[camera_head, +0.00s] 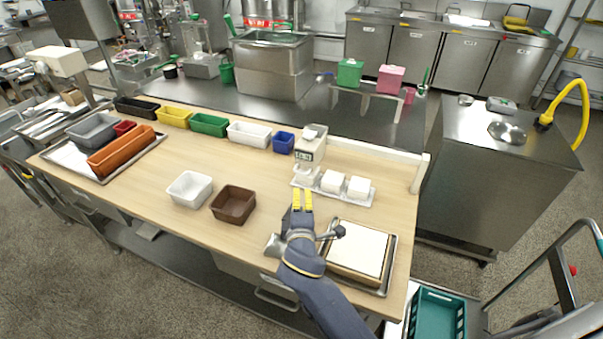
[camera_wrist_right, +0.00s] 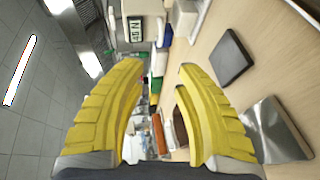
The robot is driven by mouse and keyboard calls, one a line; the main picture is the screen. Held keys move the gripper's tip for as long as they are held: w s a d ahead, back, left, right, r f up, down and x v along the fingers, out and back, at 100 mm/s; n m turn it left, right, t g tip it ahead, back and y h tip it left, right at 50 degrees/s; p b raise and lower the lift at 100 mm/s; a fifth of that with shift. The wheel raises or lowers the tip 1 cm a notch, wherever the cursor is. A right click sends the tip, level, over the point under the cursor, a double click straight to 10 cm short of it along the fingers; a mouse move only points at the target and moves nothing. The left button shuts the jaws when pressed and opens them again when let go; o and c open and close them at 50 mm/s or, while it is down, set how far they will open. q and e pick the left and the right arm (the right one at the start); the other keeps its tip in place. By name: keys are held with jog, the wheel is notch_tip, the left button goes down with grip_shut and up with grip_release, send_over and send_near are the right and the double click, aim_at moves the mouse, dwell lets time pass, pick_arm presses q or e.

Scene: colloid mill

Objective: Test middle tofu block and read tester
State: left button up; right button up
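A white tester (camera_head: 311,145) with a small dark display stands at the back right of the table. A white tofu block (camera_head: 307,176) sits low in front of it. The middle tofu block (camera_head: 332,181) and the right tofu block (camera_head: 359,187) sit beside it on a white tray (camera_head: 345,199). My right gripper (camera_head: 302,193) has yellow fingers and is just in front of the tray, left of the middle block. The wrist view shows its fingers (camera_wrist_right: 157,72) spread with nothing held between them. The tester display (camera_wrist_right: 136,29) appears sideways there, apparently reading "45 N". My left gripper is out of view.
A framed white slab (camera_head: 358,250) lies right of my right arm. A white bin (camera_head: 190,188) and a brown bin (camera_head: 233,203) stand left of the gripper. Coloured bins line the back edge, including a blue one (camera_head: 283,142). A white rail (camera_head: 375,155) bounds the back right.

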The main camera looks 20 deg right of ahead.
aim_at(300, 173)
jog(key=x, duration=1.7)
jog(key=shift+f, duration=0.1)
grip_shut()
